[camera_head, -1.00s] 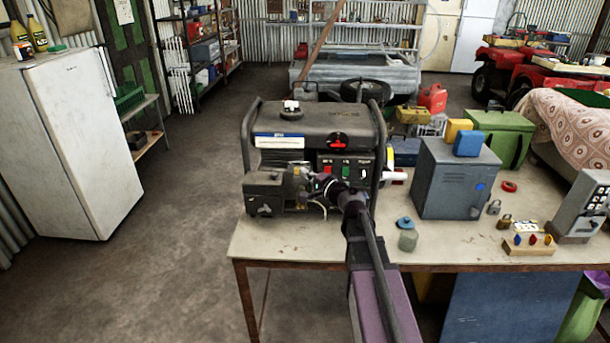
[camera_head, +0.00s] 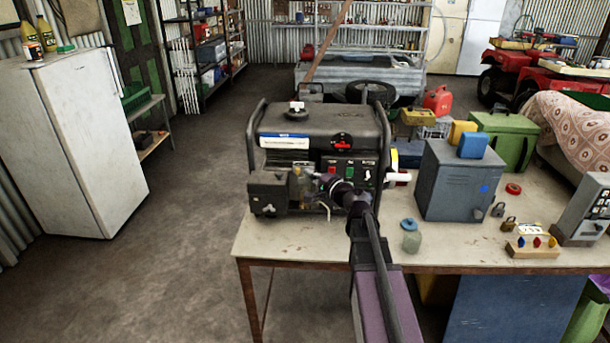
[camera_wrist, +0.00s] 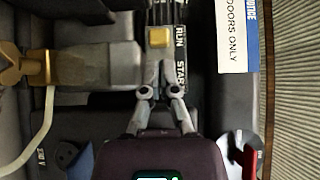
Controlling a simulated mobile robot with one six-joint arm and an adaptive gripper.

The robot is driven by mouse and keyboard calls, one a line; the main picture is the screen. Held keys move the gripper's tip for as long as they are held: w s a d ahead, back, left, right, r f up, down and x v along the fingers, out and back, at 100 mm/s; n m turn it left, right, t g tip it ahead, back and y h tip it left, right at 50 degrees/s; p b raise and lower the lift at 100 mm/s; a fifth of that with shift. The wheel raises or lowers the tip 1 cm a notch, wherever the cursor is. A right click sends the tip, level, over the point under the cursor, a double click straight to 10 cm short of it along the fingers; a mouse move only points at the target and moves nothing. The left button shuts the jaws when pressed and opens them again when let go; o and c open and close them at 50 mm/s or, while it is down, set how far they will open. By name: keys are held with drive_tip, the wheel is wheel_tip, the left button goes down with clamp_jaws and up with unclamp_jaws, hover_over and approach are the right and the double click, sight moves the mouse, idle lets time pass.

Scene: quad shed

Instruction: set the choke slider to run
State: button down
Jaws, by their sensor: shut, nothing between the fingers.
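The generator (camera_head: 320,122) stands on the workbench. The choke slider's yellow knob (camera_wrist: 159,38) shows in the wrist view, in a dark slot beside a label strip (camera_wrist: 181,60). The knob is level with the word RUN; START is printed nearer my gripper. My gripper (camera_wrist: 161,76) is shut and empty, its fingertips over the slot on the START side of the knob. A small gap shows between fingertips and knob in this view; I cannot tell their height over the slot. In the head view my gripper (camera_head: 325,183) is at the generator's front, where the slider is too small to make out.
A brass fuel valve (camera_wrist: 25,68) with a pale hose is left of the slot in the wrist view. A red lever (camera_wrist: 250,163) is at lower right. On the workbench (camera_head: 300,238), a jar (camera_head: 411,241) and a grey metal box (camera_head: 455,182) stand right of my arm.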

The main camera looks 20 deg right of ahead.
drive_tip(key=d+v, duration=0.1)
drive_tip(key=v, duration=1)
drive_tip(key=shift+d, duration=0.35)
drive_tip(key=shift+w, duration=0.1)
drive_tip(key=s+a+f+n+g+p, duration=0.2)
drive_tip(key=a+f+n+g, duration=0.2)
drive_tip(key=a, duration=0.2)
drive_tip(key=s+a+f+n+g+p, duration=0.1)
drive_tip(key=s+a+f+n+g, duration=0.3)
drive_tip(key=a, duration=0.3)
drive_tip(key=s+f+n+g+h+p, duration=0.3)
drive_tip(key=s+f+n+g+h, duration=0.1)
drive_tip(key=s+g+h, duration=0.3)
drive_tip(key=s+g, duration=0.1)
drive_tip(key=s, duration=0.1)
drive_tip(key=shift+s+f+n+h, duration=0.2)
drive_tip(key=shift+s+n+h, duration=0.1)
drive_tip(key=shift+n+h, duration=0.1)
